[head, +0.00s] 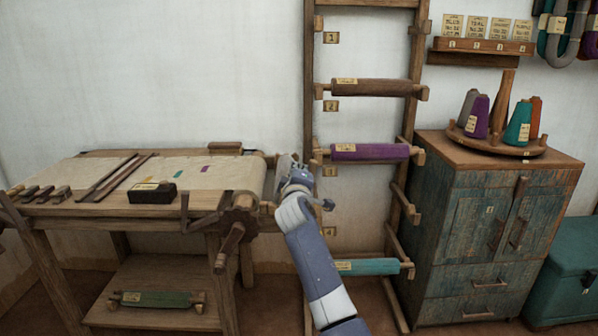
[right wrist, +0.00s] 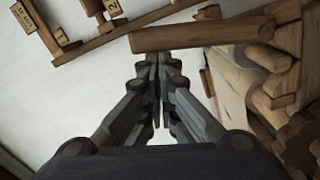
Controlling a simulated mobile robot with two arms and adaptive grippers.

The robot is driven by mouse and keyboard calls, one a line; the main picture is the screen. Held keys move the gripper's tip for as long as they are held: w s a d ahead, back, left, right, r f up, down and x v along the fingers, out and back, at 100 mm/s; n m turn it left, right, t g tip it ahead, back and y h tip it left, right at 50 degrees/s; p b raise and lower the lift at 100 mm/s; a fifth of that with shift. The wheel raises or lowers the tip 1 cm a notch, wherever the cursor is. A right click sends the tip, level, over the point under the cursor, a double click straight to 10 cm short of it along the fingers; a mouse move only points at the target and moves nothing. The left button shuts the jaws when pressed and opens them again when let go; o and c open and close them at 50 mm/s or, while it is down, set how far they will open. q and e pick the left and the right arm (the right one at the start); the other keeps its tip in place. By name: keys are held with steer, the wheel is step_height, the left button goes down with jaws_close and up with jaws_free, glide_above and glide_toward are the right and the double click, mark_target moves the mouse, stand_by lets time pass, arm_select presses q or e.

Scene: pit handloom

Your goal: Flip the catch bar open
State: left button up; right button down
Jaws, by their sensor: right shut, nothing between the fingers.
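My right gripper (head: 288,164) is at the right end of the wooden loom (head: 215,204), between the loom and the rack of rollers. Its fingers are shut with nothing between them, and they also show in the right wrist view (right wrist: 152,62). In the right wrist view a wooden bar (right wrist: 195,37) lies across just beyond the fingertips; it looks like the catch bar. I cannot tell whether the fingers touch it. In the head view my gripper largely hides this spot. My left gripper is not in view.
The rack (head: 310,100) holds brown, purple (head: 368,152) and teal rollers close to my right arm. A wooden crank (head: 237,217) juts from the loom's front right. A dark box (head: 152,193) sits on the loom. A cabinet (head: 487,230) with yarn cones stands at right.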

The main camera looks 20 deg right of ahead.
steer(key=shift+s, duration=0.1)
steer(key=v, duration=1.2)
steer(key=shift+f, duration=0.1)
